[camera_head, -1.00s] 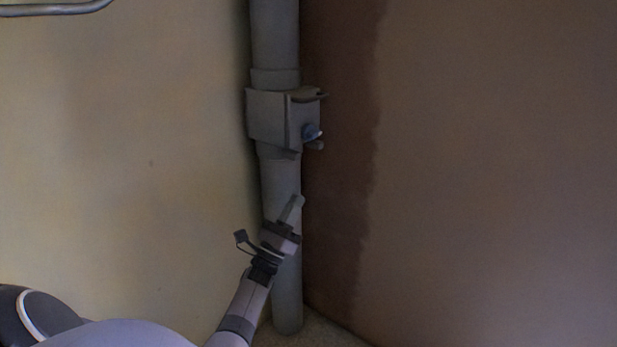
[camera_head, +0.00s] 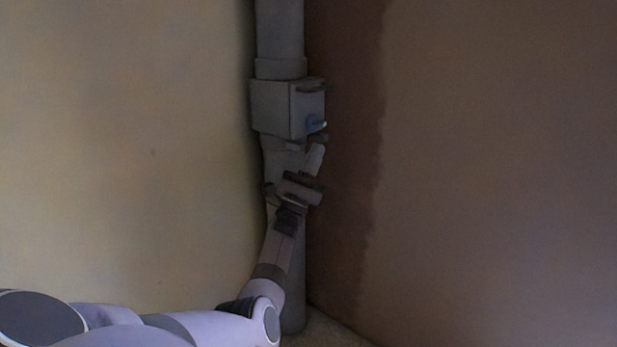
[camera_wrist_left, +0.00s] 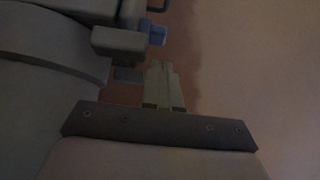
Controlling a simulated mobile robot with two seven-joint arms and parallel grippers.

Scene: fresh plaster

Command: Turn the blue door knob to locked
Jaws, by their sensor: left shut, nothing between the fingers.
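The blue door knob (camera_head: 315,123) sits on the right-hand face of a grey box (camera_head: 271,108) on the pipe, in the head view. In the left wrist view the blue knob (camera_wrist_left: 156,33) shows near the top, just beyond the fingertips. My left gripper (camera_head: 318,149) is shut and empty, its fingertips pointing up, a little below the knob and apart from it. The shut fingers also show in the left wrist view (camera_wrist_left: 161,72). My right gripper is in neither view.
A grey vertical pipe (camera_head: 280,30) runs through the corner, above and below the box. A pale yellow wall (camera_head: 130,150) lies to the left and a brown wall (camera_head: 490,170) to the right, with a darker strip beside the pipe. The space before the right wall is clear.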

